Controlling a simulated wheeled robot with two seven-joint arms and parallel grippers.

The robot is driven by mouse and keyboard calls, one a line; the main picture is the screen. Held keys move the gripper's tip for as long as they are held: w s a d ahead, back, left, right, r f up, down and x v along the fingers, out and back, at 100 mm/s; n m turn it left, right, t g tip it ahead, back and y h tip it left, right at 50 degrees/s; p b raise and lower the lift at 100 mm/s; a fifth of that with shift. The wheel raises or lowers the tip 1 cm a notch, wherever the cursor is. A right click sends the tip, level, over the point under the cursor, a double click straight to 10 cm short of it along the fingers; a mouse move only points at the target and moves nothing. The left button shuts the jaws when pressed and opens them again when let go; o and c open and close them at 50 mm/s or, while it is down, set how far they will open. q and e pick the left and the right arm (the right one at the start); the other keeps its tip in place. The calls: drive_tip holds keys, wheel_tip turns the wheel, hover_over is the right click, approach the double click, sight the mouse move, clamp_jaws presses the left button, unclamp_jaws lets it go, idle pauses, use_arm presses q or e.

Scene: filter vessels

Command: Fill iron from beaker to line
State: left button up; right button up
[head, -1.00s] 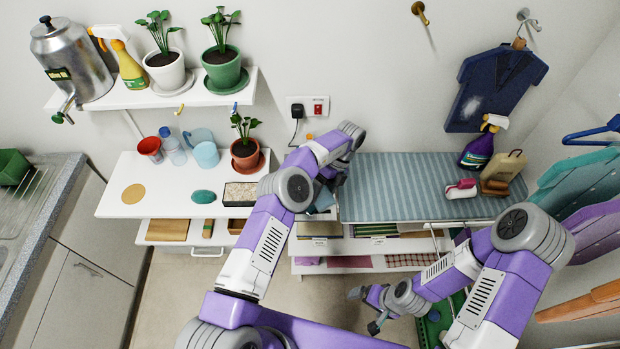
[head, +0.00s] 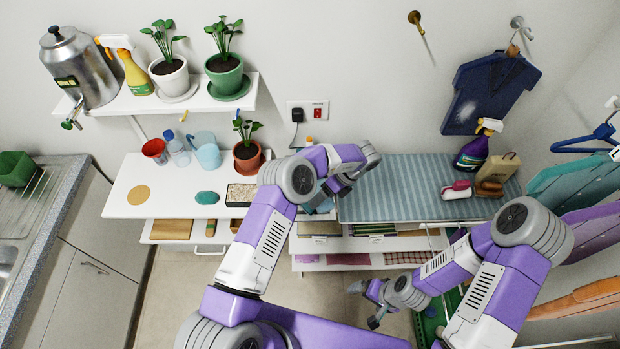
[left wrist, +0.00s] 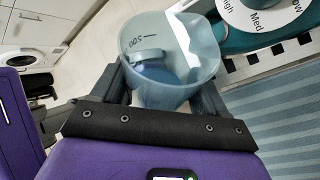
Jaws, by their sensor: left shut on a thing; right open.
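A translucent blue-grey beaker (left wrist: 170,88) with a "500" mark is between the fingers of my left gripper (left wrist: 162,92), which is shut on it. A bluish patch shows inside, but I cannot tell whether it is water. The iron (left wrist: 236,38), teal with a white dial, is just beyond the beaker at upper right in the left wrist view. In the head view my left gripper (head: 337,188) is above the left end of the striped ironing surface, and my arm hides most of the iron and beaker. My right gripper (head: 366,303) is open and empty, low over the floor.
A white table (head: 165,200) at left holds a blue jug (head: 206,150), a red cup (head: 154,150) and a potted plant (head: 247,153).

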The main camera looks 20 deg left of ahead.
use_arm(q)
drive_tip(key=n+t+y+b, duration=0.1)
drive_tip(key=t+y, duration=0.1)
drive_tip(key=y, duration=0.1)
drive_tip(key=shift+f, duration=0.2)
drive_tip(key=shift+w+a+r, duration=0.1)
